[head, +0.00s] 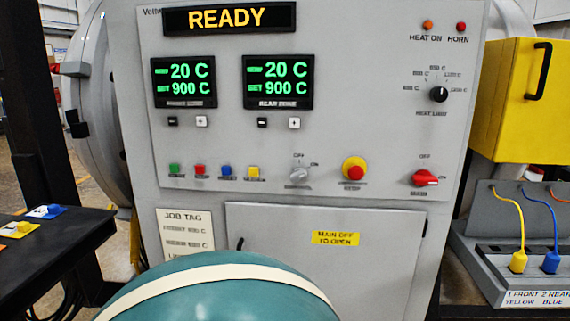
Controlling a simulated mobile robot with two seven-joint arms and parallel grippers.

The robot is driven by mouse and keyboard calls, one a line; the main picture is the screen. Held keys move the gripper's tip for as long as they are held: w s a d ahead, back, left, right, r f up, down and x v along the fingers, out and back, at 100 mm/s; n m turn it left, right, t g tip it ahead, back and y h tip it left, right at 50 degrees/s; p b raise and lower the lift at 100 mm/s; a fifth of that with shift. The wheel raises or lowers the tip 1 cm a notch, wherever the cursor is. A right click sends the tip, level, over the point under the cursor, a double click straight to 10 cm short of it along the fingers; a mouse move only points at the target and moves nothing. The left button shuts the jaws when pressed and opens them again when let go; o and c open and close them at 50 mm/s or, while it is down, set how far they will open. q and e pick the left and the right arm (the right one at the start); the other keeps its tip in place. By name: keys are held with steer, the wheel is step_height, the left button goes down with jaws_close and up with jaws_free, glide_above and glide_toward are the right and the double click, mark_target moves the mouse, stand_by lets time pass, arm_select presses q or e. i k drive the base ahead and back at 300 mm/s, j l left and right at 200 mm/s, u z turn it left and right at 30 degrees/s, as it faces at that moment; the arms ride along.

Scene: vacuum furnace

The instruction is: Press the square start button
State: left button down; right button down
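The grey furnace control panel (330,130) faces me. The display (230,18) above reads READY. Neither of my grippers is in view.
A large teal rounded thing (220,295) with a cream band covers the bottom centre, below the buttons. A red emergency knob (354,169), a selector (299,174) and a red main switch (425,178) are right of the buttons. A yellow box (510,100) stands far right.

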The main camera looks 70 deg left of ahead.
mark_target(173, 169)
steer(key=j+u, duration=0.15)
steer(key=u, duration=1.3)
steer(key=i+j+u, duration=0.25)
steer(key=u, duration=0.2)
steer(key=i+j+u, duration=0.2)
steer(key=u, duration=0.25)
steer(key=i+u, duration=0.5)
steer(key=i, duration=0.4)
steer(key=j, duration=0.1)
